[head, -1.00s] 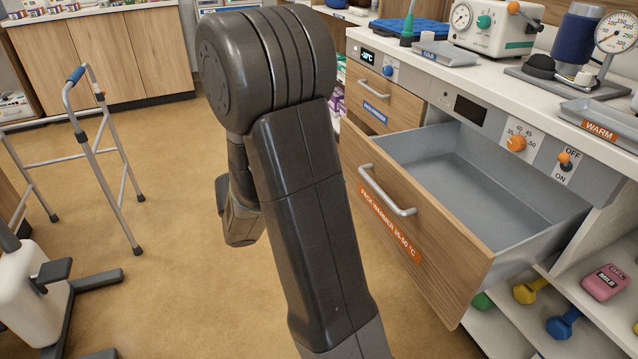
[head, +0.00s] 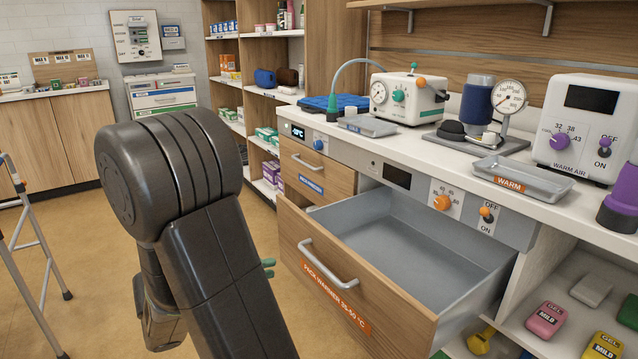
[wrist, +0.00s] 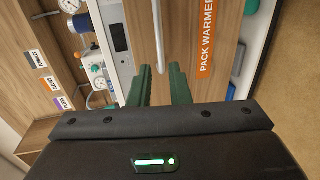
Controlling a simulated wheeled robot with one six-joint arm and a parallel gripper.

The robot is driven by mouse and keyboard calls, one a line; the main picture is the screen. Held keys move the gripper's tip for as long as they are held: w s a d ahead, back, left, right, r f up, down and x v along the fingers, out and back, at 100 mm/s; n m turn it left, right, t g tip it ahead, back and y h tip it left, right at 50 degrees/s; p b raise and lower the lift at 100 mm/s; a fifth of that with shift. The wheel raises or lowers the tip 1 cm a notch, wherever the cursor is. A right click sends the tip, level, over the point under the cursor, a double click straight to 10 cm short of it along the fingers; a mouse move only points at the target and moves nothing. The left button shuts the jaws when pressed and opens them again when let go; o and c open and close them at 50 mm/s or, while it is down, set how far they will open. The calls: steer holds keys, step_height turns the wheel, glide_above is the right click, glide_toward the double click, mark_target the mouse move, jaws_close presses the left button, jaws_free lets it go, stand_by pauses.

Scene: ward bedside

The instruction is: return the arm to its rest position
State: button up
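My arm is folded up at the left of the head view, its dark elbow high and its forearm hanging down behind. My gripper (wrist: 160,85) shows in the wrist view with two green fingers apart and bare wood visible between them. It holds nothing. In the head view only small green fingertips (head: 268,267) show past my arm; the rest of the gripper is hidden. The fingers point towards the wooden front of the pack warmer drawer (head: 335,292), which also shows sideways in the wrist view (wrist: 180,45). I cannot tell the exact gap to it.
The pack warmer drawer stands pulled open, its grey inside (head: 420,250) empty. The cold drawer (head: 318,172) above left is shut. A warm tray (head: 522,180) and a cold tray (head: 370,126) lie on the counter. A walking frame (head: 35,270) stands left; floor between is clear.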

mark_target(311, 259)
steer(key=b+x, duration=0.2)
steer(key=x, duration=1.1)
steer(key=shift+d+r+b, duration=0.1)
steer(key=shift+b, duration=0.2)
steer(key=shift+s, duration=0.1)
